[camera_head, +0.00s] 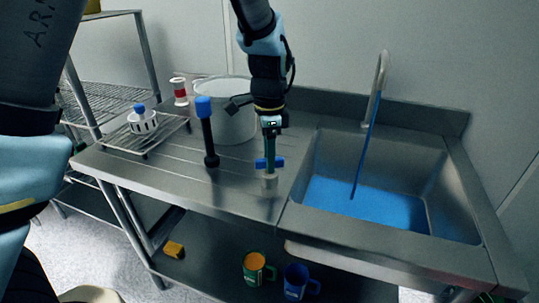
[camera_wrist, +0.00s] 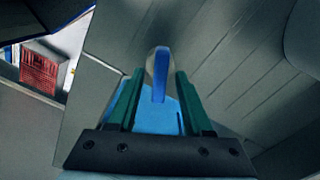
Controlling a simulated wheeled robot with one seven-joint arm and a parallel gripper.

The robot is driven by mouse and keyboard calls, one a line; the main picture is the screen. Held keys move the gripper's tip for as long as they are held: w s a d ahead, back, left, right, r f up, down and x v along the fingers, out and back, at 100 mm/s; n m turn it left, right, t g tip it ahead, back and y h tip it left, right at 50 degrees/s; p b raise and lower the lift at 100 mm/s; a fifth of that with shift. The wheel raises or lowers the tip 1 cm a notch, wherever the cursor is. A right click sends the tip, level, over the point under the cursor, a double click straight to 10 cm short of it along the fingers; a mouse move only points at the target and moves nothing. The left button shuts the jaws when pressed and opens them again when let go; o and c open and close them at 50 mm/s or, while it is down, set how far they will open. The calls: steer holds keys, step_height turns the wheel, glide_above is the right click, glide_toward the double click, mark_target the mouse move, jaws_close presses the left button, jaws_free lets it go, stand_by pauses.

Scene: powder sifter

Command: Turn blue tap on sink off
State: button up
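The blue tap handle (camera_head: 262,164) sits on a short metal stub (camera_head: 270,182) near the counter's front edge, left of the sink (camera_head: 312,165). My gripper (camera_head: 269,155) points down just above the handle, and its green fingers overlap it in the head view. In the wrist view the blue handle (camera_wrist: 160,80) lies between the two spread fingertips (camera_wrist: 159,72), with a gap visible on each side. The gripper looks open. A blue stream (camera_head: 366,150) runs from the curved spout (camera_head: 382,75) into the sink, where blue liquid (camera_head: 340,200) covers the bottom.
A blue-topped black post (camera_head: 207,135) stands on the counter left of my gripper. A large metal pot (camera_head: 230,122) is behind it. A rack (camera_head: 150,135) holds a white, blue-topped item (camera_head: 142,121).

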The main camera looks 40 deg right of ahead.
jaws_close()
steer(key=shift+n, duration=0.4)
steer(key=n+p, duration=0.1)
steer(key=n, duration=0.4)
steer(key=shift+r, duration=0.1)
steer(key=n+p, duration=0.1)
steer(key=n, duration=0.5)
stand_by(0.4)
steer(key=shift+n, duration=0.5)
steer(key=shift+o, duration=0.3)
jaws_free()
step_height(320, 180, up, 11)
steer(key=b, duration=0.2)
